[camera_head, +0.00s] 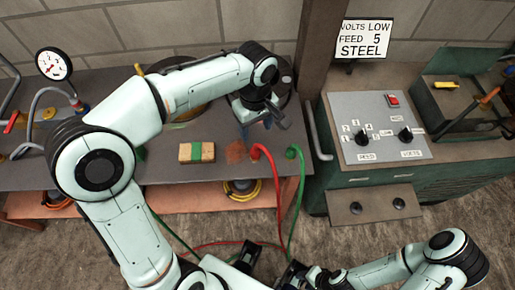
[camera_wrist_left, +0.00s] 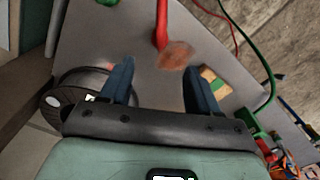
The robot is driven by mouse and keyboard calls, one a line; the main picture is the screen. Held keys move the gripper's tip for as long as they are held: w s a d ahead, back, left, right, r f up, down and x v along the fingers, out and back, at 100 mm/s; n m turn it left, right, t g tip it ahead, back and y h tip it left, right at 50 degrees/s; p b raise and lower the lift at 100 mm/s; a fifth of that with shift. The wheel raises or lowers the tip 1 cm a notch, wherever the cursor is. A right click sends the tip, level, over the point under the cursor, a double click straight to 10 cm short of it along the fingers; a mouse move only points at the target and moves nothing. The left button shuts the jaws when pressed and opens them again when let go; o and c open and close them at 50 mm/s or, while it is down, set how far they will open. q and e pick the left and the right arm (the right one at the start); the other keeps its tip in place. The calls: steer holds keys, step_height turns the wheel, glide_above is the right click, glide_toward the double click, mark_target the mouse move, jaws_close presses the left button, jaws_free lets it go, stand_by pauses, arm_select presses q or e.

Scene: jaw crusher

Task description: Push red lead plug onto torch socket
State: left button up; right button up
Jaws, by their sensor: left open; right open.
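The red lead plug (camera_head: 256,151) is the end of a red lead at the bench's front edge, beside a green lead end (camera_head: 292,152). The red lead also shows in the left wrist view (camera_wrist_left: 162,22). Two dark round sockets, left (camera_head: 355,208) and right (camera_head: 399,204), sit on the welder's low front panel; I cannot tell which is the torch socket. My left gripper (camera_head: 256,124) is open and empty above the bench, behind the red plug; its blue fingers show in the left wrist view (camera_wrist_left: 160,88). My right gripper (camera_head: 270,262) is open and empty at the bottom.
A wooden block with a green band (camera_head: 197,152) and a fuzzy rust-brown patch (camera_head: 235,152) lie left of the red plug. The welder (camera_head: 375,125), with knobs and a red switch, stands right of the bench. The red and green leads trail onto the floor.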

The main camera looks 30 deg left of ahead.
mark_target(256, 150)
arm_select(q)
step_height(256, 150, down, 8)
steer(key=shift+w+f+b, duration=0.1)
steer(key=shift+f+b, duration=0.1)
steer(key=shift+b, duration=0.45)
step_height(256, 150, down, 5)
steer(key=shift+f+b, duration=0.1)
steer(key=shift+b, duration=0.25)
steer(key=c, duration=1)
